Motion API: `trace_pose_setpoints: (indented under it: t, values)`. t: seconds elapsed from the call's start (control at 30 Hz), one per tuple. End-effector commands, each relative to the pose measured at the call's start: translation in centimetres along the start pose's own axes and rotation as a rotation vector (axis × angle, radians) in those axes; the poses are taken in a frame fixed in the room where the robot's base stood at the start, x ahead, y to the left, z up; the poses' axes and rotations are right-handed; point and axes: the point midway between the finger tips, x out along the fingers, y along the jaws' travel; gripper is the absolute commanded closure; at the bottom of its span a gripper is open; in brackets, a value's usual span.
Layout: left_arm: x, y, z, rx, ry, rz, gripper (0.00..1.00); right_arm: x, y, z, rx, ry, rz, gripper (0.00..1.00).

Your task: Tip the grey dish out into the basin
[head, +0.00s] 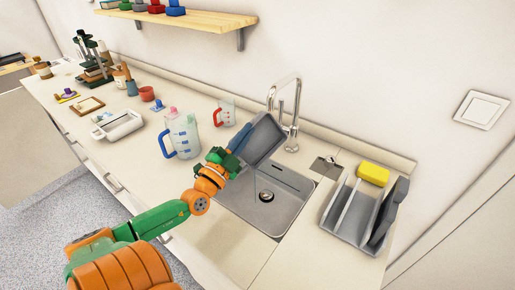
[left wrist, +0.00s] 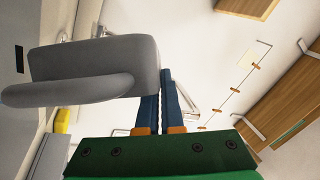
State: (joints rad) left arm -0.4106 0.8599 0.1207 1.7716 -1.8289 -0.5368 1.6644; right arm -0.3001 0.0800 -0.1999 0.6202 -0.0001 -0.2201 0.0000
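The grey dish (head: 264,141) is tilted steeply on its side, held above the back left part of the basin. My left gripper (head: 246,141) is shut on the dish's left edge. In the left wrist view the dish (left wrist: 95,62) fills the left side, beside the close-together blue fingers (left wrist: 165,102). The dish's inner face, as far as it shows in the head view, looks empty. The grey metal basin (head: 240,213) is sunk in the counter, with a dark round drain in its floor. I see nothing loose in it. My right gripper is not in view.
The tap (head: 294,112) stands just behind the dish. A grey rack (head: 349,222) with a yellow sponge (head: 373,173) is right of the basin. Two measuring jugs, one blue-handled (head: 184,136) and one red-handled (head: 227,112), stand left of the basin.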

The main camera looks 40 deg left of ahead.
Motion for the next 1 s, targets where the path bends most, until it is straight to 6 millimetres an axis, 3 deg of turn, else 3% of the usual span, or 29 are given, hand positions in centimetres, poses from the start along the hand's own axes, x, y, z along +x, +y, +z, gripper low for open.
trace_pose_setpoints:
  t: [1.0]
  values:
    - [-0.7, 0.2, -1.6, 0.091, 0.058, -0.039, 1.0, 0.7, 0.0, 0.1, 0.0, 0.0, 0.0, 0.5]
